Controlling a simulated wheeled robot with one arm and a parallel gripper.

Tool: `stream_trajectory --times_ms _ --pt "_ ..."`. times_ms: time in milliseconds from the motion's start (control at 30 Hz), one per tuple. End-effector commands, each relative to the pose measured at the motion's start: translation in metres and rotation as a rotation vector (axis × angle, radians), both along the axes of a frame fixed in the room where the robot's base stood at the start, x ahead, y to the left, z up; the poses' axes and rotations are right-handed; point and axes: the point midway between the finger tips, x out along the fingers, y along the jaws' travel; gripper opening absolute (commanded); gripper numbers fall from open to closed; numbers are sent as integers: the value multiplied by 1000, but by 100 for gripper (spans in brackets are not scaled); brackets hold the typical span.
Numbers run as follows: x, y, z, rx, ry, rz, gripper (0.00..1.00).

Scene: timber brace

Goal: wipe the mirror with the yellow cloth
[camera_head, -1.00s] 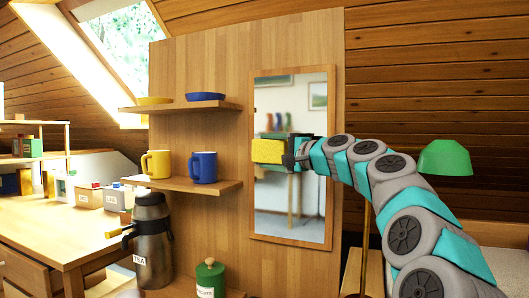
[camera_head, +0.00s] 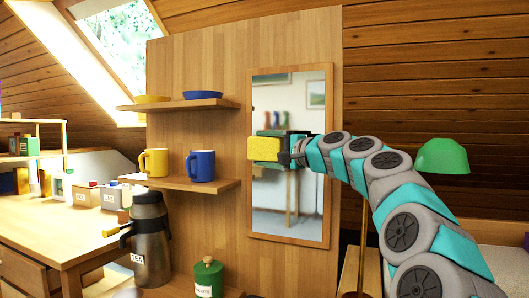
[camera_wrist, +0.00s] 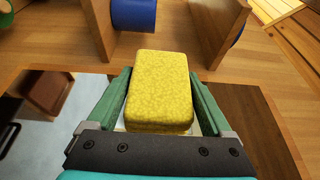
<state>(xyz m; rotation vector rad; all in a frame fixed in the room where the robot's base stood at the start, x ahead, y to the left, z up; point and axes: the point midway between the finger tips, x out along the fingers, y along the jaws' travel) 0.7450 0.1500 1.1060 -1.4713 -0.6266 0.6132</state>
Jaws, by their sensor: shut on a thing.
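The yellow cloth (camera_head: 264,149) is a thick block with a mottled surface. My gripper (camera_head: 283,150) is shut on it, with a green finger on each side of the cloth in the wrist view (camera_wrist: 160,92). The mirror (camera_head: 290,210) is a tall wood-framed panel on the upright wooden board. In the head view, the cloth and gripper are in front of the mirror at about mid-height, the cloth overlapping its left frame. I cannot tell whether the cloth touches the glass. The cloth and gripper hide part of the mirror.
Left of the mirror, a lower shelf (camera_head: 180,182) holds a yellow mug (camera_head: 154,162) and a blue mug (camera_head: 202,166). The upper shelf (camera_head: 175,107) holds a yellow dish and a blue dish (camera_head: 202,94). Below stand a tea flask (camera_head: 151,240) and a green canister (camera_head: 208,279). A green lamp (camera_head: 442,156) is at right.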

Motion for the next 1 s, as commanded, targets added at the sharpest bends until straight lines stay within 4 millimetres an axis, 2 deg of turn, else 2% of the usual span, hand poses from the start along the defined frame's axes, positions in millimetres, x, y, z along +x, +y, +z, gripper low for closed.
stream_trajectory --times_ms 1000 --pt "7 -3 0 1 0 0 28"
